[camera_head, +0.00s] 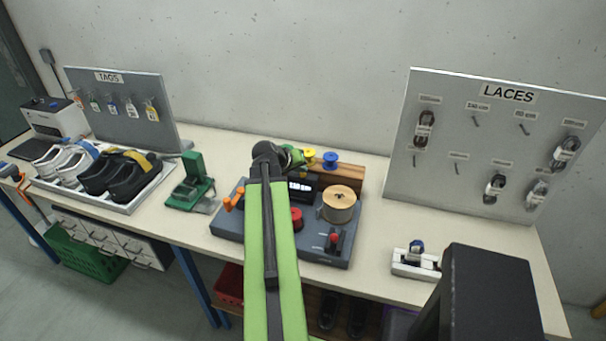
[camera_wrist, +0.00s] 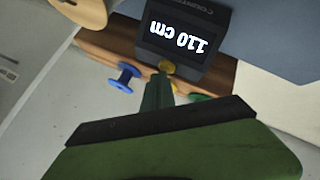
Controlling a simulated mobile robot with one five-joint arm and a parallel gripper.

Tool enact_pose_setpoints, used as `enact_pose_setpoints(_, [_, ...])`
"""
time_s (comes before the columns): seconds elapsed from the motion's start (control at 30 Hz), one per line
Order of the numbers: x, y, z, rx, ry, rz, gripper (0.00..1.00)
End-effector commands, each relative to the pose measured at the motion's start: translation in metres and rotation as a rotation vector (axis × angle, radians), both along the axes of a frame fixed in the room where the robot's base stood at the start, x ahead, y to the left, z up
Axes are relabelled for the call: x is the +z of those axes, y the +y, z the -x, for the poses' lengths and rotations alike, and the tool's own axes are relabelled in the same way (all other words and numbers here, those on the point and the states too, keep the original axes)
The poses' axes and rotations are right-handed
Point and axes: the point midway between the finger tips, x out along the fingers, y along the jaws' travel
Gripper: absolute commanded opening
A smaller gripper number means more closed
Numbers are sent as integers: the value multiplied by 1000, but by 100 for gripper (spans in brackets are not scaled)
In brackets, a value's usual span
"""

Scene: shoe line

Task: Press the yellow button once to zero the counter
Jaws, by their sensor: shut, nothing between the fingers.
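The counter (camera_head: 301,187) is a dark box with a lit display on the grey-blue board. In the wrist view the counter (camera_wrist: 183,32) reads "110 cm", upside down. My gripper (camera_head: 296,156) is shut and empty, above and behind the counter in the head view. Its green fingers (camera_wrist: 158,90) point towards the yellow piece; contact cannot be made out. My arm hides part of the board.
A wooden rack (camera_head: 345,173) behind the counter holds a yellow spool (camera_head: 310,153) and a blue spool (camera_head: 330,159). A lace reel (camera_head: 339,200), a red piece (camera_head: 297,219) and a red-topped lever (camera_head: 334,239) stand on the board. A green press (camera_head: 192,185) is to the left.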

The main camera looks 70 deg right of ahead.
Motion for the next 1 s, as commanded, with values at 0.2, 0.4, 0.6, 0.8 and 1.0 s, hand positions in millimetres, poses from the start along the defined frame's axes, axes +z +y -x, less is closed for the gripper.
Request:
enact_pose_setpoints(0.2, [-3,0,0,0,0,0,0])
enact_pose_setpoints(0.4, [-3,0,0,0,0,0,0])
enact_pose_setpoints(0.6, [2,0,0,0,0,0,0])
enact_pose_setpoints(0.8, [15,0,0,0,0,0,0])
enact_pose_setpoints(1.0, [15,0,-1,0,0,0,0])
